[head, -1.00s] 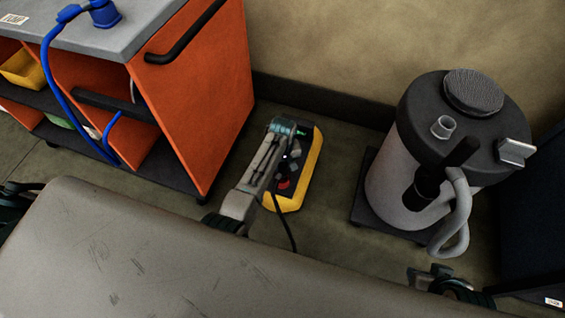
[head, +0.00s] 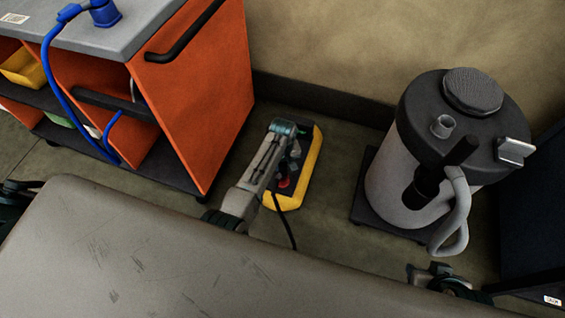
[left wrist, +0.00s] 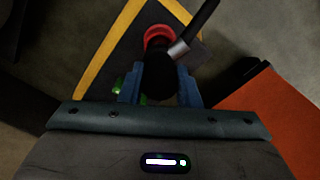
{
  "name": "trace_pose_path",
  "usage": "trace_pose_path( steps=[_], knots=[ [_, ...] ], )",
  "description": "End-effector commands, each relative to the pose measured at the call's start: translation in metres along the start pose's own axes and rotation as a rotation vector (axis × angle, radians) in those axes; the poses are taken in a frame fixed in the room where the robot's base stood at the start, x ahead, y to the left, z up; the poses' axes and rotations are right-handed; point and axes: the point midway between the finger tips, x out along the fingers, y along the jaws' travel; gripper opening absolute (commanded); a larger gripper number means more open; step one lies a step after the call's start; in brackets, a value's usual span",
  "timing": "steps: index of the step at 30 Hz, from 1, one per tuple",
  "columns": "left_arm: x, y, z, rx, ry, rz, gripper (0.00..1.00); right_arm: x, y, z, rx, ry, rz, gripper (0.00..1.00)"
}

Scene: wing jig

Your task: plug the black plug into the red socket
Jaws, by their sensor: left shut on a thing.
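The red socket (head: 284,183) is on a black power box with a yellow border (head: 312,170), which lies on the floor beside the orange cart. My left gripper (head: 291,160) is over the box, close to the socket. In the left wrist view its blue fingers (left wrist: 160,85) are shut on the black plug (left wrist: 160,72). The plug overlaps the lower part of the red socket ring (left wrist: 159,34), whose upper rim shows. I cannot tell whether the plug is in the socket. A dark part at the lower right (head: 445,278) seems to be my right arm; its jaws are unclear.
An orange cart (head: 205,95) with a grey top stands to the left. A grey canister vacuum (head: 395,175) with a hose stands to the right. A black cable (head: 288,228) runs from the box area toward the front. Bare floor lies between box and vacuum.

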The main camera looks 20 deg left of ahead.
Motion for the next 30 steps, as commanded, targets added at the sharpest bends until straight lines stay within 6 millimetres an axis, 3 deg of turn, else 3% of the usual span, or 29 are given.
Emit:
trace_pose_path(
  steps=[30],
  knots=[
    [0.012, 0.0, -0.001, 0.0, 0.001, 0.001, 0.08, 0.003, 0.0, 0.002, 0.0, 0.001, 0.0, 0.36]
  ],
)
